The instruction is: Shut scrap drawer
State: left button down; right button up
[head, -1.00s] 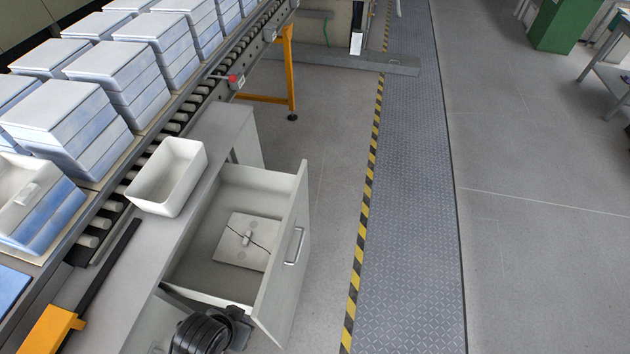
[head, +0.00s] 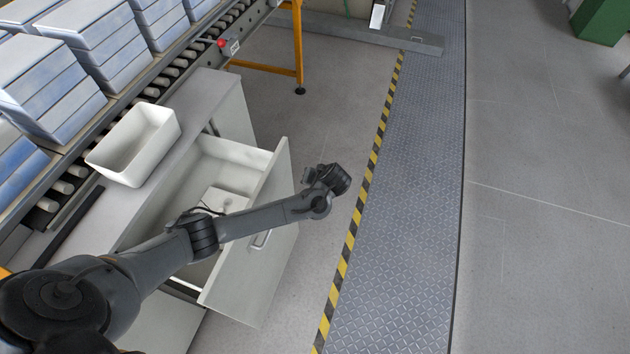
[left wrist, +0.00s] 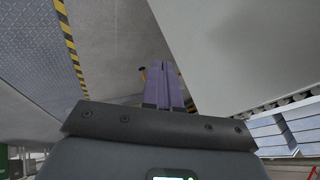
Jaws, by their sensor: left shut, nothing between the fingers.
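The scrap drawer (head: 255,285) stands pulled out from the grey cabinet in the head view. Its handle (head: 261,241) is on the outer face of the front panel. A cracked pale tile (head: 230,200) lies inside, partly hidden by my left arm. That arm crosses over the drawer, and its wrist end is beyond the front panel, on the handle side. In the left wrist view the purple fingers of my left gripper (left wrist: 163,70) are shut together and empty. A large pale panel, seemingly the drawer front, fills the upper right there; contact is not visible. My right gripper is in neither view.
A white bin (head: 135,145) sits on the cabinet top (head: 205,95). Behind it runs a roller conveyor (head: 160,82) with stacked blue-white blocks (head: 50,85). An orange stand leg (head: 298,45) is at the back. The floor right of the drawer is clear up to the striped line (head: 360,205).

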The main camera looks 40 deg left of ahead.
pick_arm(q)
jog(key=b, duration=0.4)
send_near(288, 177)
jog(key=x, duration=0.4)
jog(key=shift+f, duration=0.2)
jog(key=shift+a, duration=0.1)
